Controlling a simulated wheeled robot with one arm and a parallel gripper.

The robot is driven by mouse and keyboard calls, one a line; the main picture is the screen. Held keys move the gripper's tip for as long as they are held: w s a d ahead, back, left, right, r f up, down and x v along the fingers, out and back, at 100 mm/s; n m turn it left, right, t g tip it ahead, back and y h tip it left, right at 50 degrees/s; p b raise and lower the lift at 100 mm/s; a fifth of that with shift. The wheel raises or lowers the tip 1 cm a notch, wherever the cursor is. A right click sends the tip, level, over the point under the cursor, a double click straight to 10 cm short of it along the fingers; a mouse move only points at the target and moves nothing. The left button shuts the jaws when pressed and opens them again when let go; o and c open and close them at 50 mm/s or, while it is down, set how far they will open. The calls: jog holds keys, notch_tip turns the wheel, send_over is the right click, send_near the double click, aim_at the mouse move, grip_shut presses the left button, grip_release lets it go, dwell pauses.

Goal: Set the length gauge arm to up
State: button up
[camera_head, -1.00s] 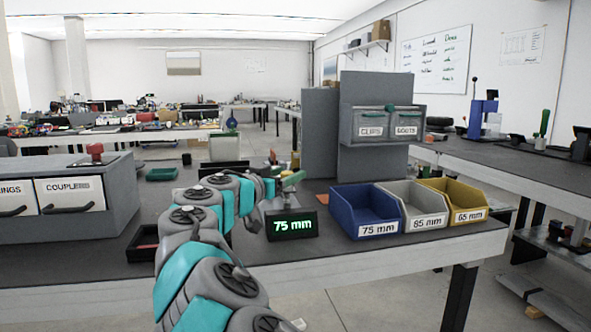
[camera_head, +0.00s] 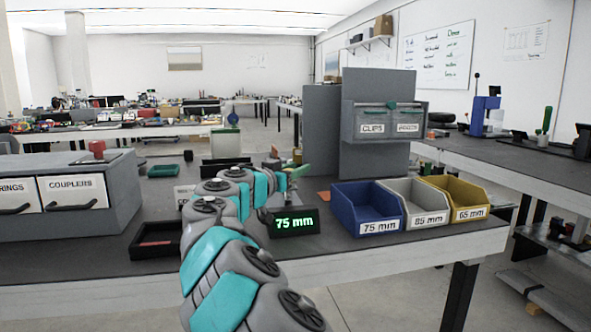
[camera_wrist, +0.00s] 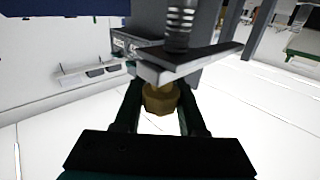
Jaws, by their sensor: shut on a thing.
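The length gauge stands on the bench with its black display (camera_head: 292,222) reading 75 mm in green. In the wrist view, my gripper (camera_wrist: 160,92) has its two dark fingers shut on a brass knob (camera_wrist: 160,101). The knob is at a flat grey metal arm (camera_wrist: 187,64), with a ribbed dark post (camera_wrist: 179,24) above it in the picture. In the head view, my arm reaches behind the display. The gauge arm's tilt is mostly hidden.
Blue (camera_head: 367,210), grey (camera_head: 416,203) and yellow (camera_head: 463,198) bins stand right of the gauge. A grey cabinet (camera_head: 380,123) stands behind them. A drawer unit (camera_head: 75,205) and a black tray (camera_head: 154,240) are on the left.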

grip_shut()
dwell(0.8)
